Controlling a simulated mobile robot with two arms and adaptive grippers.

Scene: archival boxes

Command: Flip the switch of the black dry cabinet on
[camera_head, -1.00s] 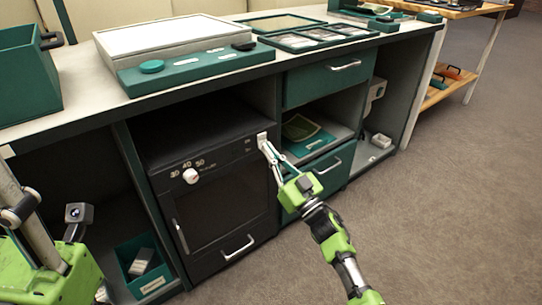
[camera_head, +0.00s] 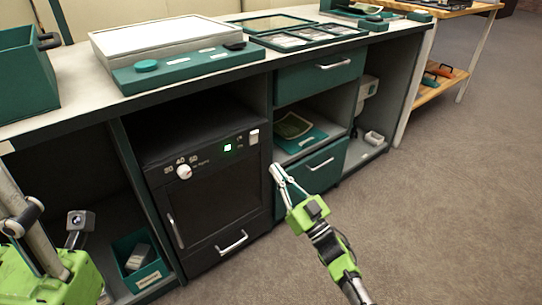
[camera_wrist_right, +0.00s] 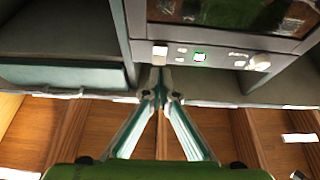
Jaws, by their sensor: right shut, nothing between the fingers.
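The black dry cabinet (camera_head: 205,215) stands under the counter. Its front panel has a white knob (camera_head: 184,172), a small green lit display (camera_head: 227,148) and a pale switch (camera_head: 253,136) at the right end. The wrist view shows the switch (camera_wrist_right: 160,52), the green light (camera_wrist_right: 199,57) and the knob (camera_wrist_right: 260,62). My right gripper (camera_head: 274,170) is shut and empty, below and to the right of the switch and apart from it. Its tips (camera_wrist_right: 159,80) meet just below the panel in the wrist view.
Green drawers (camera_head: 320,78) and an open shelf (camera_head: 297,140) are right of the cabinet. A green bin (camera_head: 140,265) stands in the left bay. The countertop holds a white-topped box (camera_head: 165,42) and trays. The floor (camera_head: 430,200) at right is clear.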

